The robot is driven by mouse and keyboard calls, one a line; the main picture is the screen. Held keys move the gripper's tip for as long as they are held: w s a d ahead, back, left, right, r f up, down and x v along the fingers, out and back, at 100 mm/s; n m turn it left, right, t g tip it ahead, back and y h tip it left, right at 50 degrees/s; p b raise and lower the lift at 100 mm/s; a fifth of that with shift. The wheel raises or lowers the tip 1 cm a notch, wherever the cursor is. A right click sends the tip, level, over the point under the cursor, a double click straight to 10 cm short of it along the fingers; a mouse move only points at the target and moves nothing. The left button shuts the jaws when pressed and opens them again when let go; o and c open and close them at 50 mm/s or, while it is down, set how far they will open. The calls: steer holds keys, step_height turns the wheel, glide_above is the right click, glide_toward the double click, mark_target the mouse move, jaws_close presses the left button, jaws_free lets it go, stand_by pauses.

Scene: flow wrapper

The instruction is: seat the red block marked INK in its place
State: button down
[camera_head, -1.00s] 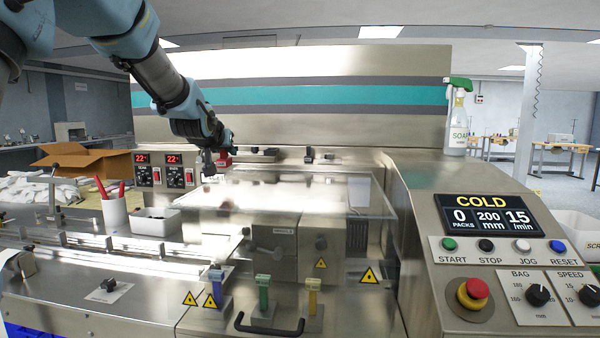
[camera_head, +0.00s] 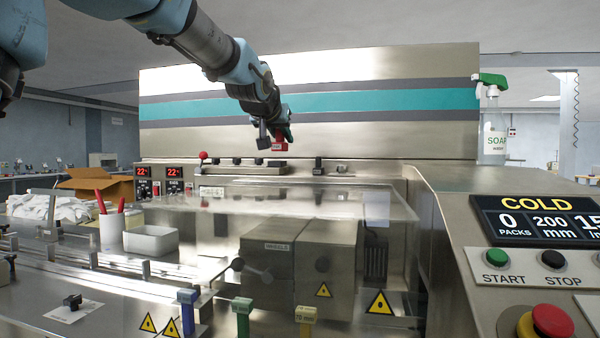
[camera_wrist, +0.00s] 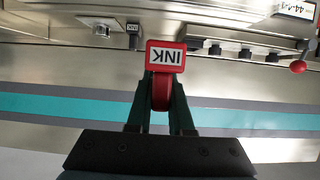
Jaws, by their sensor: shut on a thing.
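The red block marked INK (camera_head: 279,146) is held up in front of the machine's back panel, above the back ledge. In the wrist view the block (camera_wrist: 166,57) shows its white INK label upside down. My gripper (camera_wrist: 162,85) is shut on its narrower red part, with a dark finger on each side. In the head view my gripper (camera_head: 284,131) is small and partly hidden by the wrist. The block is apart from the ledge.
A rail (camera_head: 245,170) with several black knobs and a red-ball lever (camera_head: 203,156) lies on the back ledge, below and left of the block. A small black fitting (camera_head: 318,164) stands to the right. A clear cover (camera_head: 330,200) spans the front. A soap bottle (camera_head: 494,130) stands right.

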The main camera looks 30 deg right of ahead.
steer(key=p, duration=0.6)
glide_above(303, 166)
steer(key=s+a, duration=0.3)
steer(key=shift+d, duration=0.15)
steer(key=shift+d+f, duration=0.1)
steer(key=shift+f, duration=0.85)
steer(key=shift+w+d+f+p, duration=0.15)
steer(key=shift+f+p, duration=0.6)
steer(key=shift+f, duration=1.5)
steer(key=shift+w+f, duration=0.1)
steer(key=shift+f, duration=0.05)
steer(key=shift+f, duration=0.1)
steer(key=shift+f+b, duration=0.15)
steer(key=shift+b, duration=0.2)
steer(key=c, duration=0.8)
jaws_free()
